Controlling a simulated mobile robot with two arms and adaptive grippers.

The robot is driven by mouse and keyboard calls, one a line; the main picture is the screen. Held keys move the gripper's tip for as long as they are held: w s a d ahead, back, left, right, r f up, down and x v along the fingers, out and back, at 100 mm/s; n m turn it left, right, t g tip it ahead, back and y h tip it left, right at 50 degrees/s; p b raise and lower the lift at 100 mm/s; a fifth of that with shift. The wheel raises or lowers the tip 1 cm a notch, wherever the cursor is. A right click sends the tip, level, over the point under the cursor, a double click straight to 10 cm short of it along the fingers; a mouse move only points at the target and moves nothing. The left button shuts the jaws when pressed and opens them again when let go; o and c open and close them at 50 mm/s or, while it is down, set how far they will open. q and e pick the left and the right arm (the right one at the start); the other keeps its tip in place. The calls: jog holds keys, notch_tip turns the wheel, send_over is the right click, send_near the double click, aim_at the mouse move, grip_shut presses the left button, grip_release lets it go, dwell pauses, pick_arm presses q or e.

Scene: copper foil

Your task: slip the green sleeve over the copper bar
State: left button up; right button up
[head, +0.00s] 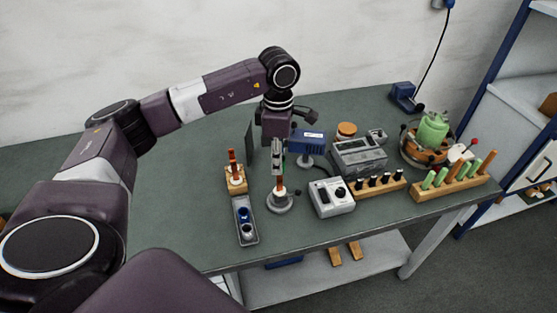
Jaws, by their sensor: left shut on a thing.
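My left gripper (277,170) hangs fingers-down in the head view, above the small round grey stand (280,204). It is shut on the green sleeve, which its fingers hide almost entirely. The copper bar (280,184) stands upright in a pale collar on that stand, directly under the fingertips. The bar's upper part is hidden by the fingers, so I cannot tell how far the sleeve is around it. My right gripper is out of view.
A grey box (332,198) stands close right. A wooden rack (446,190) with several green sleeves is further right. A blue device (307,141) is behind.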

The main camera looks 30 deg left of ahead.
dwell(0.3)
pick_arm(q)
jog(key=shift+f, duration=0.15)
jog(key=shift+f+b, duration=1.05)
jog(key=shift+f, duration=0.2)
jog(key=o, duration=0.8)
jog(key=shift+o, duration=0.3)
jog(key=shift+o, duration=1.2)
